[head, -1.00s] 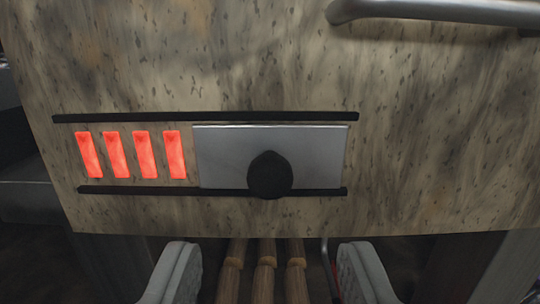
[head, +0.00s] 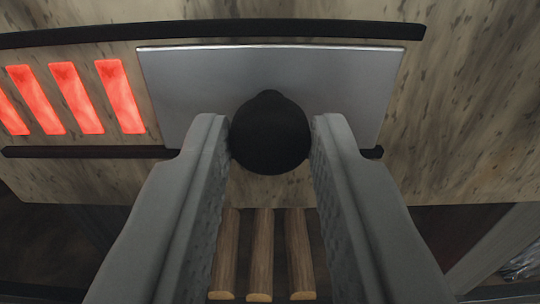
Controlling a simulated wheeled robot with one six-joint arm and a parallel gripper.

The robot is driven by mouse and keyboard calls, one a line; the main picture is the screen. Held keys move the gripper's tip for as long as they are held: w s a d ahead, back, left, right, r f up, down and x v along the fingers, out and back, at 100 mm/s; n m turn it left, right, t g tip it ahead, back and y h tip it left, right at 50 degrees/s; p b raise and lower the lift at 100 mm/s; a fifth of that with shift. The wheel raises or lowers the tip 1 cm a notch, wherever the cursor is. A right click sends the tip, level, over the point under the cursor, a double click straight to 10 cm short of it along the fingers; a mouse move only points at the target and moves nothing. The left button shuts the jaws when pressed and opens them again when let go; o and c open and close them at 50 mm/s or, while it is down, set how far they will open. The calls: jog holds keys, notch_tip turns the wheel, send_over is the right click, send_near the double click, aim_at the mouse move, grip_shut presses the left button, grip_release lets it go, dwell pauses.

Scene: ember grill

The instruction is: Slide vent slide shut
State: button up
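The vent slide is a flat silver plate (head: 185,85) with a round black knob (head: 270,132) at its lower middle. It sits between two dark rails, to the right of several glowing red slots (head: 122,97), which are uncovered. My gripper (head: 270,140) has one grey finger on each side of the knob. The fingers are spread about as wide as the knob, with their tips very close to its sides. I cannot tell whether they touch it. The fingers hide parts of the lower rail and plate.
The upper rail (head: 60,38) and lower rail (head: 90,152) run along the mottled tan grill front (head: 460,120). Several wooden rods (head: 262,255) show below the panel, between my fingers. The panel right of the plate is clear.

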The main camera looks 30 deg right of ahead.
grip_shut()
jog(key=w+a, duration=0.4)
jog(key=a, duration=0.1)
jog(key=w+a, duration=0.1)
jog(key=a, duration=0.2)
jog(key=shift+w+a, duration=0.25)
jog(key=shift+w, duration=0.15)
jog(key=o, duration=0.8)
grip_release()
jog(key=shift+w+a, duration=0.1)
jog(key=shift+a, duration=0.1)
jog(key=v, duration=1.7)
jog(key=shift+a, duration=0.15)
